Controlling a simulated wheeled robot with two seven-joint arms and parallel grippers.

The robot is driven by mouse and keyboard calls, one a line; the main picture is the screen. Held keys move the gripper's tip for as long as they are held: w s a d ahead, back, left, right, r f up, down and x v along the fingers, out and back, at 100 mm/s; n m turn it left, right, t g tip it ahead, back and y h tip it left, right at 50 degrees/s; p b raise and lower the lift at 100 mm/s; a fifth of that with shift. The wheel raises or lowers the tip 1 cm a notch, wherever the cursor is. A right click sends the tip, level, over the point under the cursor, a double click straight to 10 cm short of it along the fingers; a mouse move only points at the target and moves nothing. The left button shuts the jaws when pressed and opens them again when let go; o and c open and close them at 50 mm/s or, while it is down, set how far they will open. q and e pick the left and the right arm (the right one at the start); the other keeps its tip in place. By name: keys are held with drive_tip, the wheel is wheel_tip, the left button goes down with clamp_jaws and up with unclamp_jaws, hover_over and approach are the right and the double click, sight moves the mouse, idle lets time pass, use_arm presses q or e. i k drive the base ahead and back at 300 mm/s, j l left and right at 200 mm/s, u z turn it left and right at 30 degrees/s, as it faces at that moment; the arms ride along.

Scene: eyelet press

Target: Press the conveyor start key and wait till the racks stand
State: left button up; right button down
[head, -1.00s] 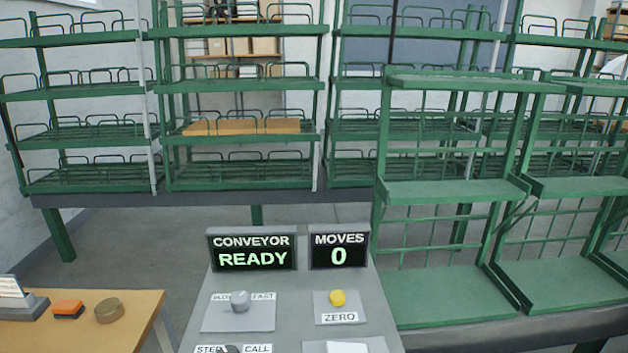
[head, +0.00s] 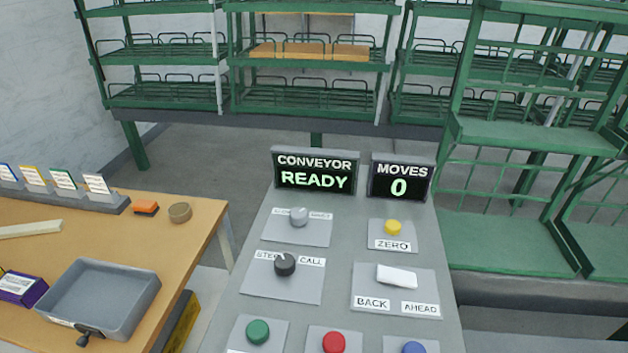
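The conveyor control panel (head: 345,240) stands in the middle of the head view. Its display (head: 315,178) reads CONVEYOR READY, and the moves counter (head: 400,187) reads 0. Low on the panel are a green key (head: 258,331), a red key (head: 333,342) and a blue key (head: 413,348), cut by the lower edge; their labels cannot be read. Above them are a black STEP/CALL knob (head: 285,264), a grey knob (head: 298,216), a yellow ZERO button (head: 393,227) and a white BACK/AHEAD rocker (head: 397,276). Green racks (head: 300,95) stand behind. Neither gripper is in view.
A wooden table (head: 190,240) on the left bears a grey tray (head: 100,295), a card holder (head: 95,200), an orange block (head: 146,208) and a round tan piece (head: 180,212). Closer green racks (head: 520,240) stand right of the panel. Grey floor shows behind it.

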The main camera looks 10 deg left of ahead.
sight(257, 331)
drive_tip(key=k+j, duration=0.25)
drive_tip(key=j, duration=0.15)
drive_tip(key=k+j, duration=0.25)
drive_tip(key=j, duration=0.15)
drive_tip(key=k+j, duration=0.2)
drive_tip(key=j, duration=0.2)
drive_tip(key=i+l+u, duration=0.2)
drive_tip(key=l, duration=0.3)
drive_tip(key=l+u, duration=0.2)
drive_tip(key=l, duration=0.25)
